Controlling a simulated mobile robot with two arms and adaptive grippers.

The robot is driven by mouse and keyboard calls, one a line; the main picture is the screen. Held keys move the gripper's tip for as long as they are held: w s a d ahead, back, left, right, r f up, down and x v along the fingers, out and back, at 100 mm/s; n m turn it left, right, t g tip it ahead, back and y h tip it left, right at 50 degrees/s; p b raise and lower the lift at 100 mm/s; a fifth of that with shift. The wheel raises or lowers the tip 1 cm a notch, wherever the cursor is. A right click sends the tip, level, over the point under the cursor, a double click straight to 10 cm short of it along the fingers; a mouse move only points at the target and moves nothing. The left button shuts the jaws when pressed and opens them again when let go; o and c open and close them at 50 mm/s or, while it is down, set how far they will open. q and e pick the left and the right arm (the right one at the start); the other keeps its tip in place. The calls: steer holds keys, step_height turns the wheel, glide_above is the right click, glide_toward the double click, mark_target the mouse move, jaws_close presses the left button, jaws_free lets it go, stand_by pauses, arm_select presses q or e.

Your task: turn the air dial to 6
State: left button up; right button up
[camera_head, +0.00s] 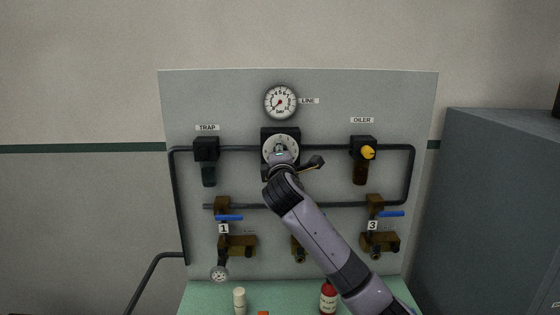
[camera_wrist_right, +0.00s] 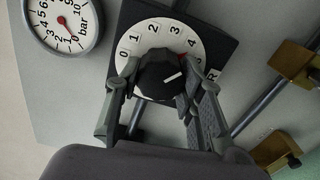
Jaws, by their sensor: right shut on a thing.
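The air dial (camera_head: 281,137) is a round white numbered plate on a black block at the panel's middle; it also shows in the right wrist view (camera_wrist_right: 152,29). Its black knob (camera_wrist_right: 160,72) bears a white line that points to the right, toward the plate's higher numbers. The exact number is partly hidden by a finger. My right gripper (camera_wrist_right: 160,80) is shut on the knob, one finger on each side. In the head view my right gripper (camera_head: 281,156) covers the dial's lower part. My left gripper is not in view.
A line gauge (camera_head: 281,102) with a red needle sits above the dial. The trap (camera_head: 206,149) is at left; the oiler (camera_head: 363,147) with its yellow knob is at right. Blue-handled valves (camera_head: 229,218) are below. Bottles (camera_head: 239,299) stand on the green bench.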

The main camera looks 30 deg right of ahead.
steer(key=m+b, duration=0.2)
steer(key=m, duration=0.3)
steer(key=shift+f+m, duration=0.1)
steer(key=shift+m, duration=0.2)
steer(key=shift+m+b, duration=0.7)
steer(key=shift+m, duration=1.5)
steer(key=o, duration=1.2)
steer(key=shift+c, duration=0.2)
